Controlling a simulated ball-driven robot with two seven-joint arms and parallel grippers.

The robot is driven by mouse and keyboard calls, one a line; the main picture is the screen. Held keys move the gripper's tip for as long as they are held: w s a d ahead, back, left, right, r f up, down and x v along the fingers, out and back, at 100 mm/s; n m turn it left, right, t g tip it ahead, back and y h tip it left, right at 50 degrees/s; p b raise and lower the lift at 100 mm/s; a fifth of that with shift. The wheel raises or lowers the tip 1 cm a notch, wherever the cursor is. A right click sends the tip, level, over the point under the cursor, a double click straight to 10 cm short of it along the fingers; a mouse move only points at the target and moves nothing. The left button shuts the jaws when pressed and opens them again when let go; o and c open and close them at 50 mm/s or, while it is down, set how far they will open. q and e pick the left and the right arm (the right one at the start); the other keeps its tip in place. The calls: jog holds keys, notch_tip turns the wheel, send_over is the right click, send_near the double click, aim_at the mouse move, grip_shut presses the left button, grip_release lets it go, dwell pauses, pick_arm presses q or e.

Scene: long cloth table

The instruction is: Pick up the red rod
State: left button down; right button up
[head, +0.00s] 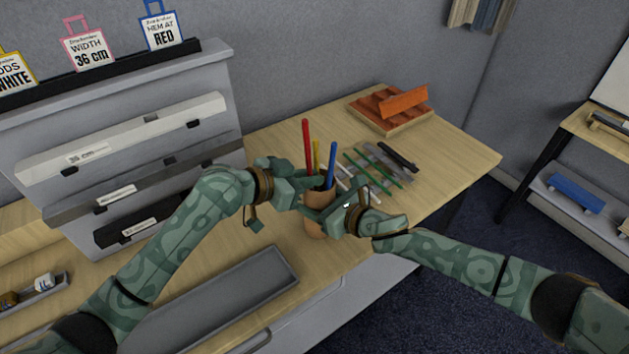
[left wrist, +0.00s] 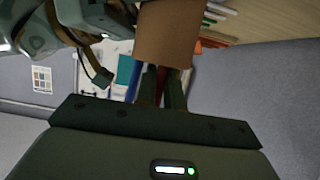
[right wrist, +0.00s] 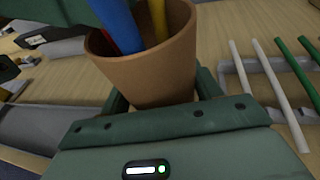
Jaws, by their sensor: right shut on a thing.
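The red rod (head: 306,145) stands upright in a brown cup (head: 315,222), beside a yellow rod (head: 316,155) and a blue rod (head: 331,165). My left gripper (head: 308,184) is at the cup's mouth. In the left wrist view its fingers (left wrist: 162,88) are apart, with the red rod (left wrist: 160,82) between them; contact with it is hard to tell. My right gripper (head: 335,212) is shut on the cup, whose sides lie between its fingers in the right wrist view (right wrist: 150,75). The rods' lower ends are hidden inside the cup.
Several green, white and dark rods (head: 372,165) lie on the table right of the cup. An orange tray (head: 390,107) stands at the back. A grey rack (head: 125,140) is on the left. A grey tray (head: 215,305) lies in front.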

aim_at(304, 139)
pick_arm(q)
jog(key=shift+r, duration=0.1)
notch_tip(304, 139, up, 10)
jog(key=shift+f, duration=0.1)
dwell(0.3)
pick_arm(e)
jog(key=o, duration=1.1)
jog(key=shift+c, duration=0.2)
